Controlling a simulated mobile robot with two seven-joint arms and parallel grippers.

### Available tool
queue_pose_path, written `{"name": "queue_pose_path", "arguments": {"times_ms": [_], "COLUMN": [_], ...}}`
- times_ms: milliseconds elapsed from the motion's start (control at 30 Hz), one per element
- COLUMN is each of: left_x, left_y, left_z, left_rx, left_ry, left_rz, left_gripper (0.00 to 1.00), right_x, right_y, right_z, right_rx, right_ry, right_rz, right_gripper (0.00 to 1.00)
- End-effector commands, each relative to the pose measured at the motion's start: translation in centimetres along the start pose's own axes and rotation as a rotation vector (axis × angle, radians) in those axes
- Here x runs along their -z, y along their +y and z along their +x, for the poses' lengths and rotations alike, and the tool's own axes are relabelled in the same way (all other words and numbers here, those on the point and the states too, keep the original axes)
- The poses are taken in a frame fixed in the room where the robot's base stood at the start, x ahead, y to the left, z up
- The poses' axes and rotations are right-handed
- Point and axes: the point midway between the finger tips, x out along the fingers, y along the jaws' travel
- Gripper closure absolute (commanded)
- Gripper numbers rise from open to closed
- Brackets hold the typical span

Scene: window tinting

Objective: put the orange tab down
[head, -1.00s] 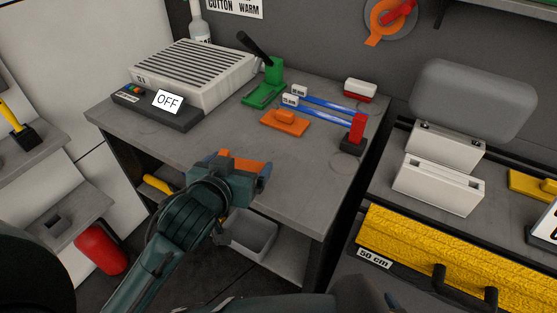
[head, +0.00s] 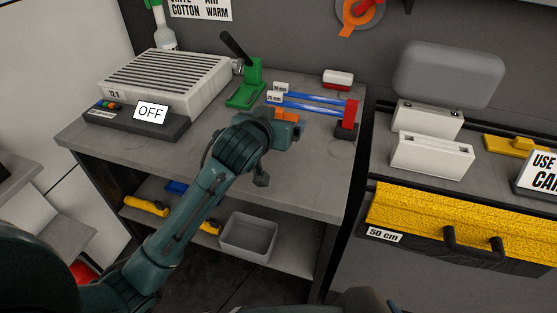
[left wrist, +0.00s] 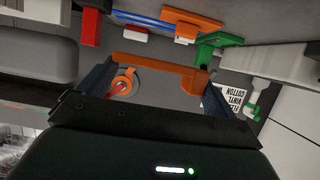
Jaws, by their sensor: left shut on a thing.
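My left gripper (head: 284,127) reaches over the table from the front and is shut on an orange tab (head: 287,114). In the left wrist view the orange tab (left wrist: 160,67) spans between the two dark fingers as a bar with a short leg at one end. Behind the gripper, an orange plate with a raised grip lies on the table, mostly hidden in the head view; it shows in the left wrist view (left wrist: 190,22). I cannot tell whether the held tab touches anything below. My right gripper is not in view.
The table (head: 190,160) is bare at its front. Behind the gripper lie blue strips (head: 318,101) ending at a red block (head: 349,116). A green stand (head: 247,85) and a grey slotted box (head: 165,80) with an OFF sign (head: 151,112) stand to the left.

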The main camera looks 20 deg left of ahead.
Motion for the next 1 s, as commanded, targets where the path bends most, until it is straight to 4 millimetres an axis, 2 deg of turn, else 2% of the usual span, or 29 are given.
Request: {"name": "queue_pose_path", "arguments": {"times_ms": [67, 300, 567, 700, 800, 1000], "left_x": [-0.6, -4.6, -6.6, -8.6, -9.2, -9.1], "left_y": [0.1, 0.0, 0.0, 0.0, 0.0, 0.0], "left_z": [0.4, 2.1, 2.9, 3.7, 4.0, 4.0], "left_rx": [0.0, 0.001, 0.0, 0.001, 0.0, -0.001], "left_ry": [-0.003, -0.004, -0.002, -0.005, -0.001, 0.0], "left_rz": [0.001, 0.003, 0.002, 0.002, 0.001, 0.001], "left_gripper": [0.33, 0.33, 0.33, 0.33, 0.33, 0.33], "right_x": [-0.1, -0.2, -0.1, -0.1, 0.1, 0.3], "right_y": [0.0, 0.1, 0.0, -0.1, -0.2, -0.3], "right_z": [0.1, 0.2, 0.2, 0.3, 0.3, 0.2], "right_rx": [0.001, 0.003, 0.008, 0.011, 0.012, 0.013], "right_ry": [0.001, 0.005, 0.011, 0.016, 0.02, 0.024], "right_rz": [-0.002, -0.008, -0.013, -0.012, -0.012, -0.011], "right_gripper": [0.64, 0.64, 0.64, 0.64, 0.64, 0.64]}}
